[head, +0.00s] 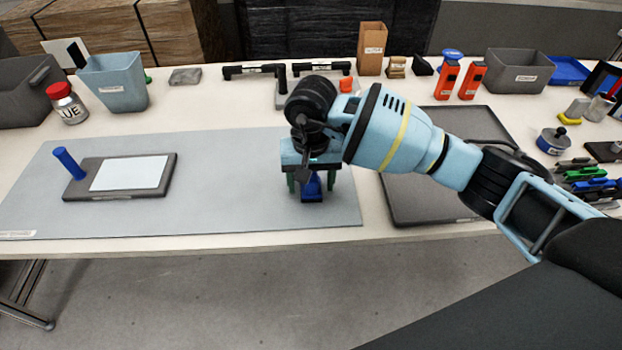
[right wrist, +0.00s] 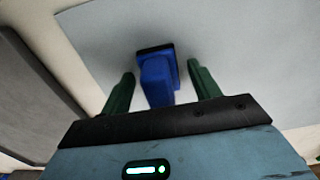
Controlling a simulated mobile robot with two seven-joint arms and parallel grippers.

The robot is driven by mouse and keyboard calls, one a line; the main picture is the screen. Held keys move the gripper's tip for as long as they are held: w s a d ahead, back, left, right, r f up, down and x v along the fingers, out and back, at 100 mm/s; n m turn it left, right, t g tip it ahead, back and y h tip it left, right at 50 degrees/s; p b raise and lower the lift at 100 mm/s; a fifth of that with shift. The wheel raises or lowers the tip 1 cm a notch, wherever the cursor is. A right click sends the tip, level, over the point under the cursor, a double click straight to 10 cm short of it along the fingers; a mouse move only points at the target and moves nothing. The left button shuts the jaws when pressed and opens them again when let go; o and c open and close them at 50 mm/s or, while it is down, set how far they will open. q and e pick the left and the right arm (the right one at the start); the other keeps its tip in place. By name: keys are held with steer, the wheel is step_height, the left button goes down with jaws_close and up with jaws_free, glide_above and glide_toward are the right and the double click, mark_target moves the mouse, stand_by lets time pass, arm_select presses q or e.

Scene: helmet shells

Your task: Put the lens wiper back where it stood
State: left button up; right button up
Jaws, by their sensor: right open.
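A blue piece with a black edge (head: 312,190), which looks like the lens wiper, is on the grey mat (head: 230,205) near its right front corner. In the right wrist view the blue piece (right wrist: 157,80) shows its handle towards the camera and its dark-edged base on the mat. My right gripper (head: 311,182) is above it, pointing down. Its green fingers (right wrist: 160,75) are open, one on each side of the blue handle, with gaps visible. The gripper partly hides the piece in the head view. My left gripper is out of view.
A dark board with a white sheet (head: 130,173) and a blue handle (head: 68,163) lies on the mat's left. A dark grey tray (head: 420,205) is right of the mat. Bins, black pipe-like stands (head: 253,70) and orange items (head: 447,80) line the back. The mat's middle is clear.

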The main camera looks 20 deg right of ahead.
steer(key=shift+r, duration=0.1)
step_height(320, 180, up, 12)
steer(key=shift+r, duration=0.1)
stand_by(0.4)
stand_by(0.4)
